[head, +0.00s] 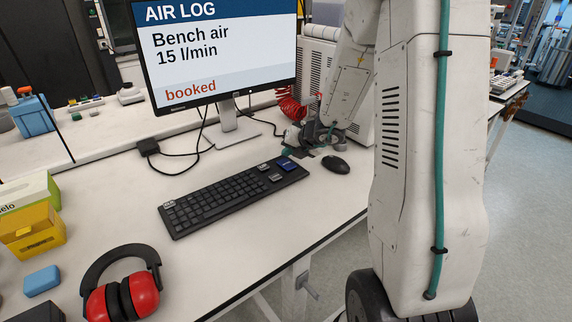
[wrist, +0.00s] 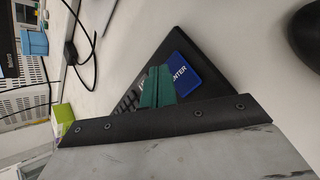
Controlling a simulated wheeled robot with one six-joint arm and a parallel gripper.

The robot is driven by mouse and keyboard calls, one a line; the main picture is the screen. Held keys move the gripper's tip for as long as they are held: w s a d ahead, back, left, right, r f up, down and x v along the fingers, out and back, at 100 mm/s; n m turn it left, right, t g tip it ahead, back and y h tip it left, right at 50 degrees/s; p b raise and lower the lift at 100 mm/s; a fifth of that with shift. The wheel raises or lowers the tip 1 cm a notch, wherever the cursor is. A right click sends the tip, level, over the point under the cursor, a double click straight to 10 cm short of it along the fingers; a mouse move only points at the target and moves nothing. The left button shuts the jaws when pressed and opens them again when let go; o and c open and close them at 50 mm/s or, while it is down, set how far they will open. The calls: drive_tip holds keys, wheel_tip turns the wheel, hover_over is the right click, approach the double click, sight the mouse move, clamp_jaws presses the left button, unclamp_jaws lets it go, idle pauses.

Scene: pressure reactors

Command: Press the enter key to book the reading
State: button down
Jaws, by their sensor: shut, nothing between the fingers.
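The black keyboard (head: 225,203) lies on the white bench. Its blue enter key (head: 287,163), marked ENTER, is at the right end and also shows in the wrist view (wrist: 184,76). My gripper (wrist: 158,86) has green fingers, closed together and empty. In the wrist view they overlap the keyboard just beside the blue key; I cannot tell whether they touch it. In the head view my gripper is partly hidden near the keyboard's far right end. The monitor (head: 215,50) reads AIR LOG, Bench air, 15 l/min, with "booked" in orange.
A black mouse (head: 335,165) lies right of the keyboard. Red ear defenders (head: 122,296), a blue block (head: 41,281) and a yellow box (head: 33,232) are at the left. Cables run behind the keyboard by the monitor stand (head: 233,130).

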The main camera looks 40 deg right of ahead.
sight(289, 165)
drive_tip(key=shift+r, duration=1.9)
